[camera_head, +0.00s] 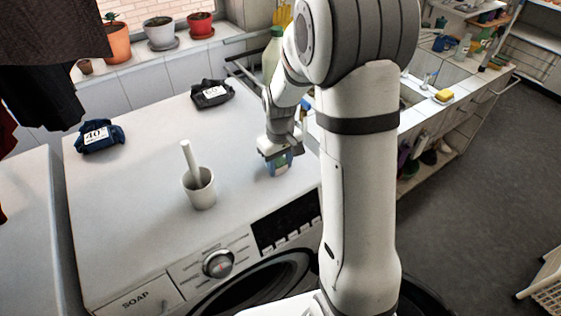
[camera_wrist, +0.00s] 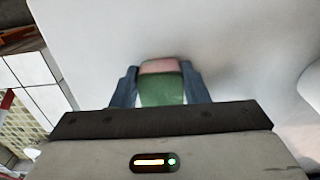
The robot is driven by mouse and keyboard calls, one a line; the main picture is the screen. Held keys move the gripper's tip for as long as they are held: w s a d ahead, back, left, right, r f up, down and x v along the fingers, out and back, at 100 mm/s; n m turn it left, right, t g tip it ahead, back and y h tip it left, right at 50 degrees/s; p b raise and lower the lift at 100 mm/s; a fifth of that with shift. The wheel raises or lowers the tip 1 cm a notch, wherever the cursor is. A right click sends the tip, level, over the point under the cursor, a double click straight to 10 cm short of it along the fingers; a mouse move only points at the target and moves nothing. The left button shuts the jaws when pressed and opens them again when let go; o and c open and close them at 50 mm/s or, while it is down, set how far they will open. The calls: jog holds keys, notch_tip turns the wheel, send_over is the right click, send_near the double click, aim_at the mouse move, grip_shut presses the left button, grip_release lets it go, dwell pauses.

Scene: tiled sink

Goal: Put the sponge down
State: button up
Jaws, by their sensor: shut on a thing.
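My gripper (camera_head: 278,164) is low over the right part of the white washing machine top (camera_head: 130,190). In the wrist view its two blue fingers are shut on the sides of a green and pink sponge (camera_wrist: 162,90). The pink part is at the far end and the green part is nearer the camera. The sponge is at or just above the white surface; I cannot tell whether it touches. In the head view my gripper hides most of it.
A white mortar with a pestle (camera_head: 200,188) stands left of my gripper. Two dark folded cloth bundles, one blue (camera_head: 100,136) and one black (camera_head: 211,93), lie behind. A green bottle (camera_head: 272,52) stands at the back. A yellow sponge (camera_head: 443,95) lies on the far counter.

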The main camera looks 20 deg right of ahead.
aim_at(280, 163)
jog(key=shift+s, duration=0.1)
jog(key=shift+f, duration=0.15)
jog(key=o, duration=1)
notch_tip(280, 163, up, 12)
jog(key=b, duration=0.2)
jog(key=s+r+m+t, duration=0.1)
jog(key=s, duration=0.5)
jog(key=s+r+m+t, duration=0.1)
jog(key=s, duration=0.6)
jog(key=s+r+m+t, duration=0.1)
jog(key=s, duration=0.6)
jog(key=shift+a+r+t, duration=0.3)
jog(key=shift+a+r, duration=0.05)
jog(key=shift+f, duration=0.15)
